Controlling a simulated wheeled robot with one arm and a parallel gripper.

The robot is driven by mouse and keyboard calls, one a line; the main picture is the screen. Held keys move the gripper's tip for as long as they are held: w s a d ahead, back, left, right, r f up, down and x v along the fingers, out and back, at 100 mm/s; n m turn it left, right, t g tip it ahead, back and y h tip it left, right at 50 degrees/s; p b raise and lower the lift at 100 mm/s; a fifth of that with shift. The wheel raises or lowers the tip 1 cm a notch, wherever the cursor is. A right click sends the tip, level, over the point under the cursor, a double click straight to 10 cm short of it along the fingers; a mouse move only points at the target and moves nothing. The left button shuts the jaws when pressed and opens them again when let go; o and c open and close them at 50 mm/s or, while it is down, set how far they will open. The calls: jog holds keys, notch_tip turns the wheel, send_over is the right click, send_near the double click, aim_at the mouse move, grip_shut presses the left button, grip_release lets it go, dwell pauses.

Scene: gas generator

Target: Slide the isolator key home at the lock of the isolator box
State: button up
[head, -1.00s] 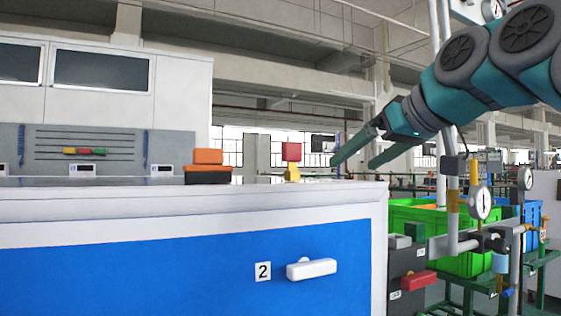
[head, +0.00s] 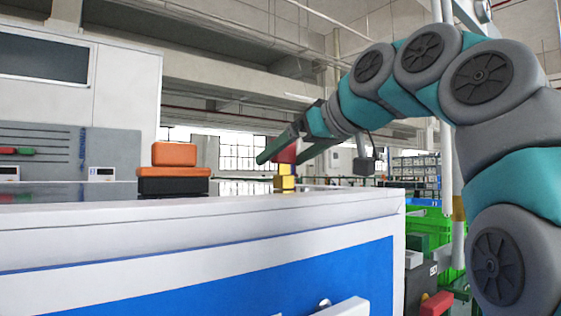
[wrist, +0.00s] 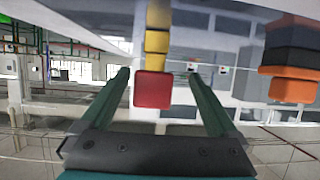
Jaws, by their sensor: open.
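A red block on a stepped yellow piece (head: 285,183) stands on the cabinet top in the head view. I take it for the isolator key, but cannot be sure. My gripper (head: 280,158) is open, its fingers around the red part, one finger partly covering it. In the wrist view the red block (wrist: 153,90) sits between the two open fingers of my gripper (wrist: 160,73), with a gap on each side. A dark box with a red handle (head: 437,303) is low at the cabinet's right; I cannot tell whether it is the isolator box. No lock is clearly visible.
An orange and black box (head: 173,172) stands on the white cabinet top (head: 230,208), left of the red and yellow piece. Green bins (head: 430,212) are behind on the right. The cabinet top's front strip is clear.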

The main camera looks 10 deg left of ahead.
aim_at(277, 163)
jog(key=x, duration=0.4)
jog(key=shift+w+d+r+p, duration=0.1)
jog(key=shift+w+d+p, duration=0.05)
jog(key=shift+w+p, duration=0.2)
jog(key=shift+w+a, duration=0.3)
jog(key=shift+a, duration=0.05)
jog(key=shift+c, duration=0.2)
jog(key=c, duration=1.5)
jog(key=shift+o, duration=0.2)
